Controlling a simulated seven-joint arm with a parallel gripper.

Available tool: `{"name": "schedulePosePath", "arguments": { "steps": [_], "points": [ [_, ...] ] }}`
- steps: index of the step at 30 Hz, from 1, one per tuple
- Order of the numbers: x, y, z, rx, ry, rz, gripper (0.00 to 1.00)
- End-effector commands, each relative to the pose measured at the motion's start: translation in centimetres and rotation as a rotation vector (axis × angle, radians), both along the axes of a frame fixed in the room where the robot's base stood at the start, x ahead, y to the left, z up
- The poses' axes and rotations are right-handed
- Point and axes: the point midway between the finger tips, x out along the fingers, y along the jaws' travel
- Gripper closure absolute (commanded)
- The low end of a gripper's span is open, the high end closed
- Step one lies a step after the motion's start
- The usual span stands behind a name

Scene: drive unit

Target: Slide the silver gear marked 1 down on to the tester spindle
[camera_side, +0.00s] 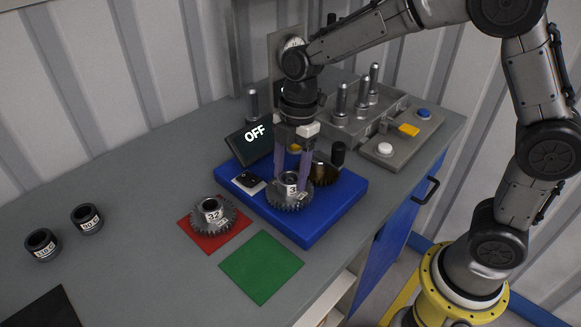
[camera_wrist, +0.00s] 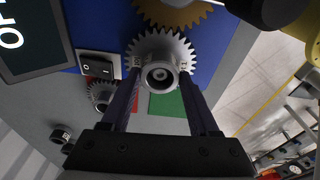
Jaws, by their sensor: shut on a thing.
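My gripper (camera_side: 291,180) is shut on a silver gear (camera_side: 288,203) at its hub, over the blue tester base (camera_side: 335,212). A round grey end shows inside the hub bore. The spindle's shaft is hidden by the gear, and I cannot tell how far down the gear sits. A brass gear (camera_side: 324,174) stands right behind it on the base.
Another silver gear (camera_side: 212,217), label reading like 22, sits on a red mat (camera_side: 232,236). A green mat (camera_side: 261,267) is bare. The display (camera_side: 249,142) reads OFF, beside a black switch (camera_side: 248,181). A tray with upright pins (camera_side: 341,103) stands behind. Two black rings (camera_side: 41,244) lie left.

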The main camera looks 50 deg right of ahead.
Motion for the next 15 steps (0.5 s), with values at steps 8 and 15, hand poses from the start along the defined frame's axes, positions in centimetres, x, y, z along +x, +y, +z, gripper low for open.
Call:
{"name": "schedulePosePath", "arguments": {
  "steps": [8, 15],
  "points": [
    [0.06, 0.02, -0.11, 0.001, -0.003, 0.000, 0.30],
    [0.03, 0.01, -0.15, 0.000, -0.001, 0.000, 0.04]
  ]
}}
